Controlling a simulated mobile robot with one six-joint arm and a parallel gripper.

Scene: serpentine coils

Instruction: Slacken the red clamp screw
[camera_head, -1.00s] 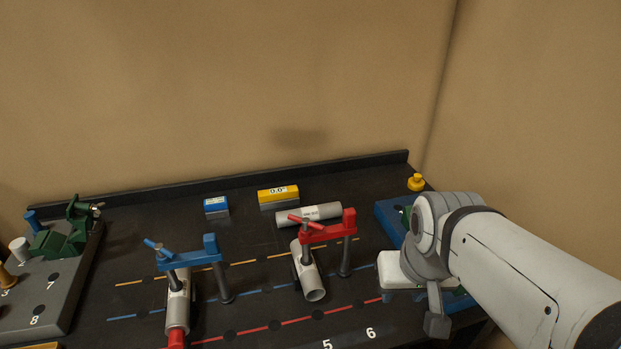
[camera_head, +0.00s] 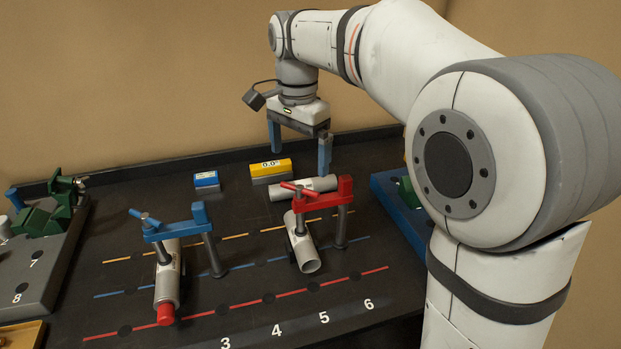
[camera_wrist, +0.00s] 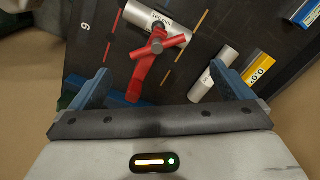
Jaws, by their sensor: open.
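The red clamp (camera_head: 322,203) stands on the dark bench, its arm reaching over a grey pipe (camera_head: 305,256). Its red clamp screw (camera_head: 299,188), with a red cross handle, points down at that pipe. My gripper (camera_head: 299,152) is open and empty, fingers down, above and behind the clamp. In the wrist view the clamp screw (camera_wrist: 158,46) lies ahead of my gripper (camera_wrist: 159,70), between the lines of its two blue fingers. The clamp's red arm (camera_wrist: 141,80) shows there too. No finger touches the clamp. Whether the screw presses on the pipe is unclear.
A second grey pipe (camera_head: 290,189) lies loose behind the red clamp. A blue clamp (camera_head: 178,229) holds a red-ended pipe (camera_head: 167,285) on the left. A yellow display block (camera_head: 270,172) and a blue block (camera_head: 206,181) stand at the back. A green vise (camera_head: 46,216) is far left.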

